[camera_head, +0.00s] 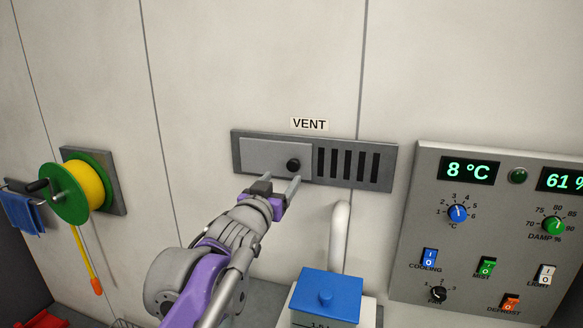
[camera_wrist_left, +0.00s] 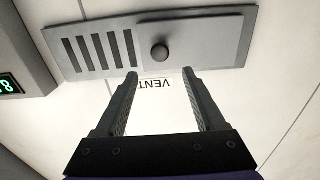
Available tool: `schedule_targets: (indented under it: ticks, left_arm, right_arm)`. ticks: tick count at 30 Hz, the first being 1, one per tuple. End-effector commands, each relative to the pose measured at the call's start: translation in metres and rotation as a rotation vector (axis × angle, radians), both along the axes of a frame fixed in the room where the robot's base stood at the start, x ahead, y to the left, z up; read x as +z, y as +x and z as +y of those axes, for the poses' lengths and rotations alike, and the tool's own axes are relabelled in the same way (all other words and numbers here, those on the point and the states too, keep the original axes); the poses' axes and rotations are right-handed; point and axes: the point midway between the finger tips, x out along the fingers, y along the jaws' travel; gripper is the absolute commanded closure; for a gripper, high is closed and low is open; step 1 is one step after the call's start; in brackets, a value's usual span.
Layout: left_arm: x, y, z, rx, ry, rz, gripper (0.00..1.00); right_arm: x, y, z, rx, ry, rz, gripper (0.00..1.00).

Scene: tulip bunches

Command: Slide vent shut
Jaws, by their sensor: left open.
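The vent (camera_head: 349,180) is a grey wall panel under a "VENT" label (camera_head: 309,124). Its lighter sliding plate (camera_head: 262,157) covers the left part, with a round black knob (camera_head: 293,165) near the plate's right end. Several dark slots show uncovered to the right of the knob. My left gripper (camera_head: 281,184) is open, its fingertips just below and left of the knob in the head view. In the left wrist view, which is turned over, the knob (camera_wrist_left: 159,52) stands just beyond the two open fingertips (camera_wrist_left: 160,74), with nothing between them. My right gripper is not in view.
A control panel (camera_head: 402,268) with displays, knobs and switches is at the right. A green and yellow reel (camera_head: 84,192) is mounted at the left, near a hanging blue cloth (camera_head: 22,212). A blue-lidded container (camera_head: 326,296) and an upright pale pipe (camera_head: 339,236) stand below the vent.

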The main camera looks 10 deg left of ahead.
Motion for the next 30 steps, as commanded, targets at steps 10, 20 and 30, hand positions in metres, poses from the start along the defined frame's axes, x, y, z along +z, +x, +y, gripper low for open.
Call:
schedule_targets:
  ticks: [10,20,30]
  left_arm:
    - [0.001,0.063,-0.007,0.001,0.001,0.001,0.29]
    - [0.0,0.09,-0.01,0.002,0.001,0.002,0.29]
    - [-0.001,0.09,-0.01,0.002,0.001,0.002,0.43]
  right_arm:
    - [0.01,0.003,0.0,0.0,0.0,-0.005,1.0]
    - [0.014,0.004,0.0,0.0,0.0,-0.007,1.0]
    - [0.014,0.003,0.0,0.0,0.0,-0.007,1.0]
